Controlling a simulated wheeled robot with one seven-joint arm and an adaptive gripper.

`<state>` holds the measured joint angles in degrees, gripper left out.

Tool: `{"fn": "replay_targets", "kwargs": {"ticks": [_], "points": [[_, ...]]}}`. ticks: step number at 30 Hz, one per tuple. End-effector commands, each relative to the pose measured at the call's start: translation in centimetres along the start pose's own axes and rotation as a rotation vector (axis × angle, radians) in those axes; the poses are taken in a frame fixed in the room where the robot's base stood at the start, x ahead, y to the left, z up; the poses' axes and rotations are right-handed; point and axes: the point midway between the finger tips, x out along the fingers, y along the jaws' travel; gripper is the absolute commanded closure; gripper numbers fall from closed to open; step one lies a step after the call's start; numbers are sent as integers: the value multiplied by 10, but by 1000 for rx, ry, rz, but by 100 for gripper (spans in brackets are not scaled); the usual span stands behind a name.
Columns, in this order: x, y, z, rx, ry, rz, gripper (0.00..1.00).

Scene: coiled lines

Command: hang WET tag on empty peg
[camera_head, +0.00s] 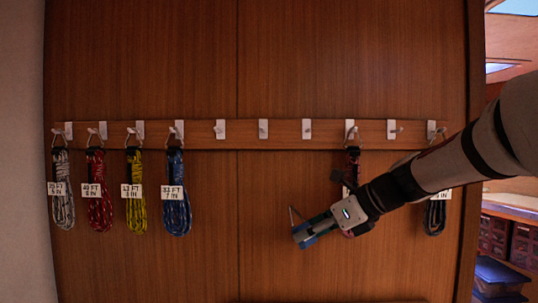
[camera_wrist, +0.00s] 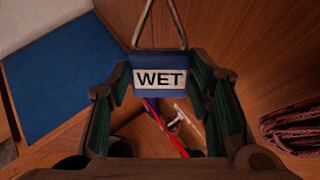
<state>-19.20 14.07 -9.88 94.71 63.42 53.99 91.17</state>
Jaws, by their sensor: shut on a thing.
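My gripper (camera_head: 303,231) is shut on the blue WET tag (camera_wrist: 160,62), below the peg rail and right of the middle in the head view. The tag has a white label reading WET, and a wire loop (camera_wrist: 160,20) rises from it. In the head view the tag shows small and blue at the fingertips, its label unreadable. The rail (camera_head: 240,140) carries a row of white pegs. Pegs with nothing on them include one (camera_head: 220,129) left of the middle, two near the middle (camera_head: 263,129) (camera_head: 307,129), and one (camera_head: 394,130) at the right.
Coiled lines hang at the left: white (camera_head: 62,205), red (camera_head: 99,208), yellow (camera_head: 136,205) and blue (camera_head: 176,212). A dark red coil (camera_head: 352,160) hangs behind my arm, and a dark coil (camera_head: 434,217) hangs at far right. The panel below the middle pegs is clear.

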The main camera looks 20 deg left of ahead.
Motion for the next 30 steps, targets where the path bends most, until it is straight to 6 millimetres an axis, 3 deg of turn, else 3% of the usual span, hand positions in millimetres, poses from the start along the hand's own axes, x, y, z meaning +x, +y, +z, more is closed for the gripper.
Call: {"fn": "replay_targets", "kwargs": {"ticks": [1, 6, 12, 20, 30], "points": [[-5, 13, 21, 28, -48, -50, 81], [-28, 51, 87, 119, -203, -226, 81], [-60, 91, 146, 150, -333, -341, 81], [-76, 110, 170, 153, -382, -369, 81], [-68, 100, 173, 153, -382, -368, 81]]}}
